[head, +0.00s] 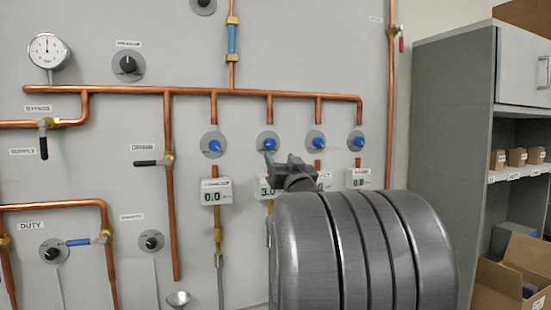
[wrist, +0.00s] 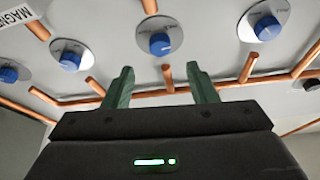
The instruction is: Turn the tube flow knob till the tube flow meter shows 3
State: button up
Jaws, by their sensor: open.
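Four-in-a-row blue knobs on grey discs sit below a copper pipe. The second knob from the left (head: 268,143) lies just beyond my gripper (head: 271,159). In the wrist view this knob (wrist: 160,43) shows ahead of and between the green fingertips of my gripper (wrist: 161,78), which is open and empty. The fingers look short of the knob, not around it. The meter below it (head: 263,187) shows 3.0; my gripper and wrist partly cover it and its label. I cannot read which knob is named tube flow.
The left meter (head: 216,192) reads 0.0, and the right meter (head: 358,179) appears to read 0.0. The third meter is mostly hidden. Copper pipes (head: 170,200), a gauge (head: 48,51) and valve handles fill the panel's left. A grey shelf cabinet (head: 450,120) stands right.

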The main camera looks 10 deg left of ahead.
aim_at(271, 144)
jog(key=b+v, duration=0.1)
jog(key=v, duration=0.5)
jog(key=shift+s+f, duration=0.2)
jog(key=shift+s, duration=0.05)
jog(key=shift+d, duration=0.1)
jog(key=p+x, duration=0.4)
jog(key=x, duration=0.9)
jog(key=shift+w+r, duration=0.2)
jog(key=shift+w, duration=0.05)
jog(key=shift+w+r, duration=0.15)
jog(key=shift+w, duration=0.1)
jog(key=shift+s+n, duration=0.1)
jog(key=shift+n, duration=0.5)
jog(key=shift+y, duration=0.3)
